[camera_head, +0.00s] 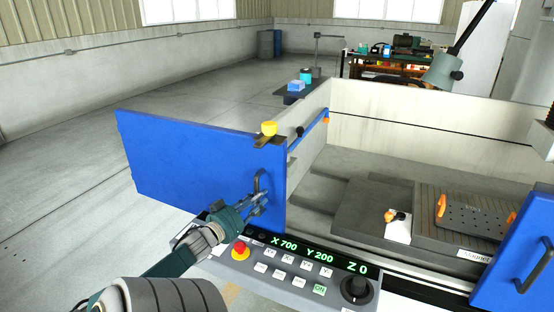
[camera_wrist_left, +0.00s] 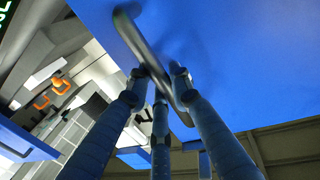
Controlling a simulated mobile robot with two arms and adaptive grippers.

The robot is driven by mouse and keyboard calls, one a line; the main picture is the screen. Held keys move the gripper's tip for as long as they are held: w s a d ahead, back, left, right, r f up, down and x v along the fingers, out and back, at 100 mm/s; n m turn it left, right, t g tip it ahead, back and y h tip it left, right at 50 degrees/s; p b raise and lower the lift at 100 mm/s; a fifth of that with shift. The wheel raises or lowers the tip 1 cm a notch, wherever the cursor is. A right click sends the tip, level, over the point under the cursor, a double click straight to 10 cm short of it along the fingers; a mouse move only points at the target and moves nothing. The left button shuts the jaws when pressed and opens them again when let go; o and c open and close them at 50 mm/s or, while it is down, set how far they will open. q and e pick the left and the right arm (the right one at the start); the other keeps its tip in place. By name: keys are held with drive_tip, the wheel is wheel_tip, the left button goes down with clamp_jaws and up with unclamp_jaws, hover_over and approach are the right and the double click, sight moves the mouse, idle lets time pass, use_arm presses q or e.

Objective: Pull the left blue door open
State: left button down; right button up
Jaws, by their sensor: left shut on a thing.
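The left blue door (camera_head: 190,160) stands swung outward from the machine, at the left of the head view. Its dark handle (camera_head: 260,181) is near its right edge. My left gripper (camera_head: 262,197) reaches up to the handle from below and is shut on it. In the left wrist view the fingers (camera_wrist_left: 162,92) close around the bar of the handle (camera_wrist_left: 150,55), with the blue door panel (camera_wrist_left: 240,60) behind. My right gripper is not in view.
A control panel (camera_head: 280,262) with a red button, several keys and a knob lies just below my left gripper. The right blue door (camera_head: 520,250) is at the right edge. The machine bed (camera_head: 350,210) shows between the doors. Floor to the left (camera_head: 60,190) is clear.

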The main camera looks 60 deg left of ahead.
use_arm(q)
drive_tip(key=shift+s+a+f, duration=0.1)
drive_tip(key=shift+s+a, duration=0.5)
drive_tip(key=shift+a, duration=0.2)
drive_tip(key=c, duration=1.6)
unclamp_jaws()
drive_tip(key=shift+o, duration=0.2)
drive_tip(key=v, duration=1.2)
drive_tip(key=shift+a+f, duration=0.1)
